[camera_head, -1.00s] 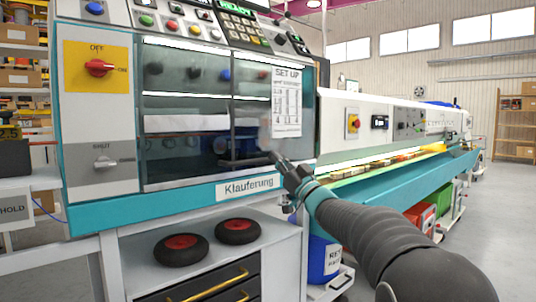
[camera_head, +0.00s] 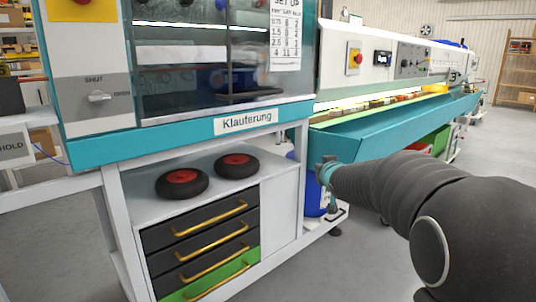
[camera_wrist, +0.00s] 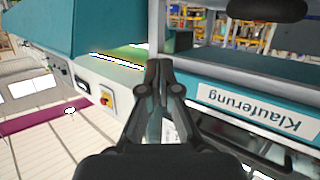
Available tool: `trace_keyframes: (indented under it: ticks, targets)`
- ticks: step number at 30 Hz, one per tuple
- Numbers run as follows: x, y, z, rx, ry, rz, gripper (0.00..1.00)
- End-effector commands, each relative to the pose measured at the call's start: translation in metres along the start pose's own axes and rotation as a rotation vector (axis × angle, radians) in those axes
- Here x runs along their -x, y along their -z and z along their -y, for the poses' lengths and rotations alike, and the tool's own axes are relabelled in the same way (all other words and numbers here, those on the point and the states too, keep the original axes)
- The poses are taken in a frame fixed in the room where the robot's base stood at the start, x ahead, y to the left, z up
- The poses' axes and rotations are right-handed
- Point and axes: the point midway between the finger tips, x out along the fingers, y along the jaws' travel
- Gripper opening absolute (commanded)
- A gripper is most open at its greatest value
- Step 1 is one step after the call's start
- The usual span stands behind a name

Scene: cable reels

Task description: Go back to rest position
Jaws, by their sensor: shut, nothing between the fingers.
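My gripper (camera_wrist: 158,68) is shut and empty in the wrist view, its dark fingers meeting at the tips. In the head view my arm reaches in from the right, and its teal wrist end is in front of the machine's right leg; the fingers are hard to make out there. The machine's teal front edge with the "Klauferung" label (camera_head: 246,121) is left of my wrist and above it. The label also shows upside down in the wrist view (camera_wrist: 255,108). The gripper appears apart from the machine.
Two black wheels with red hubs (camera_head: 182,182) lie on the shelf below the machine. Drawers with gold handles (camera_head: 203,230) are under it. A blue container (camera_head: 314,195) stands behind my wrist. A long teal trough (camera_head: 400,122) runs back to the right. Grey floor is open at lower centre.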

Motion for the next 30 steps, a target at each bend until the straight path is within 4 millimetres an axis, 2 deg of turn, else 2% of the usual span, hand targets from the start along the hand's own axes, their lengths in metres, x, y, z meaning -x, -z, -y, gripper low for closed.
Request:
trace_keyframes:
  ticks: [5, 7, 12, 15, 21, 24, 30]
  targets:
    - [0.071, -0.063, -0.014, 0.009, -0.093, 0.309, 0.00]
    - [0.107, -0.087, -0.015, 0.007, -0.110, 0.430, 0.00]
    - [0.203, -0.136, -0.006, -0.008, -0.109, 0.694, 0.00]
    - [0.258, -0.157, 0.004, -0.024, -0.089, 0.812, 0.00]
    - [0.350, -0.183, 0.025, -0.070, -0.041, 0.953, 0.00]
    - [0.384, -0.188, 0.034, -0.098, -0.026, 0.965, 0.00]
    - [0.417, -0.176, 0.039, -0.111, -0.021, 0.881, 0.00]
